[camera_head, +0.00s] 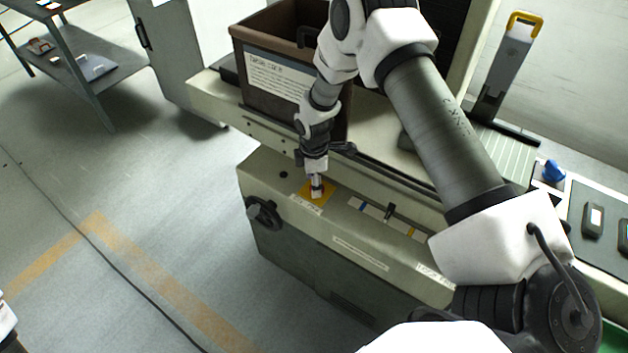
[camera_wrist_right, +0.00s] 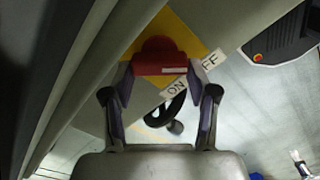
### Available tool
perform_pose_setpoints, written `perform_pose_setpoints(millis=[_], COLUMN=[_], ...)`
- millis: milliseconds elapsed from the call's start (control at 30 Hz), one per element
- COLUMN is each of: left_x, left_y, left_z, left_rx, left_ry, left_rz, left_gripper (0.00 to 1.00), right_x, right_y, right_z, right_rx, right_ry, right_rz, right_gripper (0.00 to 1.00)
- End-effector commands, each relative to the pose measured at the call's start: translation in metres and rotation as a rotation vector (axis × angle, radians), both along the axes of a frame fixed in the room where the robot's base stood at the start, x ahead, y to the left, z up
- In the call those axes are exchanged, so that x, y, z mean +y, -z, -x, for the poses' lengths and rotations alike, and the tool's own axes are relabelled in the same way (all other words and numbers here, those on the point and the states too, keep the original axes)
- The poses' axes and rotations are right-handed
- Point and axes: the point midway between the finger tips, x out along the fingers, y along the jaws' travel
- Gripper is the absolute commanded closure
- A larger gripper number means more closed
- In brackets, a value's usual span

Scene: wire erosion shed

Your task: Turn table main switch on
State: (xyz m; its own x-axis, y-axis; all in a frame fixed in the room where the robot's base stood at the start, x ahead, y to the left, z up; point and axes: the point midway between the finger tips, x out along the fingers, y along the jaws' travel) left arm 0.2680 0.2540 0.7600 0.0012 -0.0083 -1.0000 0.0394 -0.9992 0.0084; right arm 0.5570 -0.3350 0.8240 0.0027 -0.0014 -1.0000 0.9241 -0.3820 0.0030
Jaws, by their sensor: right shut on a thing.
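The main switch is a red knob (camera_wrist_right: 160,50) on a yellow plate (camera_wrist_right: 185,30), seen in the right wrist view. Small "ON" (camera_wrist_right: 176,88) and "OFF" (camera_wrist_right: 212,62) labels lie beside the plate. A short white mark shows on the knob near the fingertips. My right gripper (camera_wrist_right: 160,78) has its two fingers on either side of the knob and is shut on it. In the head view the right gripper (camera_head: 317,190) points down onto the yellow plate (camera_head: 326,186) on the machine's top; the knob is mostly hidden there.
A black handwheel (camera_head: 263,212) sticks out of the machine's left end. A brown bin (camera_head: 258,75) stands behind the gripper. A slotted strip with a small black lever (camera_head: 390,211) lies to the right. The floor at left is mostly clear, with a cable across it.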

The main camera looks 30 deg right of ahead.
Motion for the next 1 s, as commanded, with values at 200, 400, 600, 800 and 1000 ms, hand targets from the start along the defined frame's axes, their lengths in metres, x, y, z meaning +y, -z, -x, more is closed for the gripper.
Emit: perform_pose_setpoints(millis=[200,400,600,800,1000], left_x=[0.0,0.0,0.0,-0.0001,0.0], left_y=[0.0,-0.0009,-0.0027,-0.0056,-0.0095], left_z=[0.0,0.0,0.0,0.0,0.0], left_rx=[0.0,0.0,0.0,0.0,0.0], left_ry=[0.0,0.0,0.0,0.0,0.0], left_rz=[0.0,0.0,0.0,0.0,0.0], left_gripper=[1.0,1.0,1.0,1.0,1.0], right_x=[-0.0003,-0.0007,-0.0012,-0.0021,-0.0029], right_y=[0.0007,0.0006,0.0004,0.0003,0.0006], right_z=[0.0006,0.0005,-0.0001,-0.0008,-0.0007], right_rx=[0.002,0.003,0.003,0.004,0.005], right_ry=[0.019,0.089,0.224,0.404,0.595], right_rz=[-0.001,0.0,-0.001,-0.001,0.0], right_gripper=[0.77,0.77,0.77,0.77,0.77])
